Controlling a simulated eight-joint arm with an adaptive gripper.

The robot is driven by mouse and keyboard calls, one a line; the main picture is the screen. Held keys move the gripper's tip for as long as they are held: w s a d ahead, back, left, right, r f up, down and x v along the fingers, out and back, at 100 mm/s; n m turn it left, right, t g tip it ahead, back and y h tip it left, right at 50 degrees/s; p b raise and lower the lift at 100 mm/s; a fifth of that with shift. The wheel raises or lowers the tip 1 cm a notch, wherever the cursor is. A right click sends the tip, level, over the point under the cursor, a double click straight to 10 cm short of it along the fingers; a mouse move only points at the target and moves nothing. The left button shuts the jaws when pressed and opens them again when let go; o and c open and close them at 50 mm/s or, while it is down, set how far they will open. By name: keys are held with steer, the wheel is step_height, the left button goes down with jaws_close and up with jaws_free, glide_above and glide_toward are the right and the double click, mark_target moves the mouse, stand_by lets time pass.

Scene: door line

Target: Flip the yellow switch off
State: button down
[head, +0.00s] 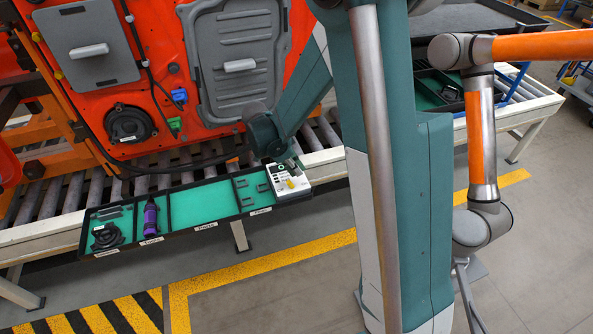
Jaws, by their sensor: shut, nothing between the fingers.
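The yellow switch (291,184) is a small yellow piece on a white box (287,191) at the right end of a long tray. My gripper (290,168) is shut and empty, just above the white box and close to the switch. Whether it touches the switch I cannot tell. The switch's exact tilt is too small to make out.
The green-lined tray (207,206) lies along a roller conveyor (66,198), with a purple tool (151,217) and a black round part (106,236) in its left compartments. An orange door panel (160,76) stands behind. My column blocks the middle right.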

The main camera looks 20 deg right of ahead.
steer(key=shift+d+r, duration=0.8)
steer(key=shift+d, duration=0.95)
step_height(320, 180, up, 7)
steer(key=p, duration=0.2)
glide_above(288, 182)
steer(key=shift+r, duration=0.1)
steer(key=shift+r, duration=0.1)
steer(key=s+d+r+n+t+y, duration=0.1)
steer(key=s+r+n+t+y, duration=0.15)
steer(key=s+r+n, duration=0.75)
steer(key=s+r+n+t+y, duration=0.1)
steer(key=s+r+n, duration=0.3)
steer(key=s, duration=0.4)
steer(key=s+a+r+n+t+y, duration=0.1)
steer(key=s+r+n+t, duration=0.2)
steer(key=s, duration=0.6)
steer(key=shift+a+r+n+t, duration=0.2)
steer(key=shift+r+n+t, duration=0.2)
steer(key=shift+n, duration=0.1)
